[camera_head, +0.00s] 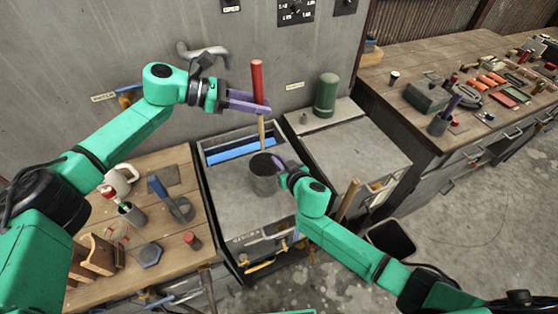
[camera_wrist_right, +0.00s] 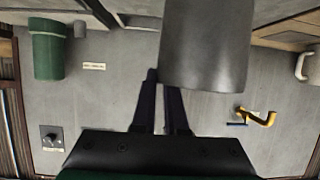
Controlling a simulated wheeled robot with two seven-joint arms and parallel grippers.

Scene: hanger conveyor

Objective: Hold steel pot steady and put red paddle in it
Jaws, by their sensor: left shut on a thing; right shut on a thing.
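The steel pot (camera_head: 264,182) stands on the grey cabinet's top, left of centre. My right gripper (camera_head: 279,164) is shut on its right rim. In the right wrist view the pot (camera_wrist_right: 205,50) is a grey shape at the top, with my dark fingers (camera_wrist_right: 163,90) at its edge. The red paddle (camera_head: 257,76) is upright above the pot, red part up and pale wooden part down. My left gripper (camera_head: 262,104) is shut on it. The paddle's lower end is at the pot's mouth; I cannot tell whether it is inside.
A blue-lined slot (camera_head: 232,149) lies behind the pot. A green canister (camera_head: 326,95) stands on the neighbouring cabinet. The left wooden bench (camera_head: 165,225) holds a mug, a cup of tools and a blue-handled tool. The right workbench (camera_head: 410,68) is cluttered.

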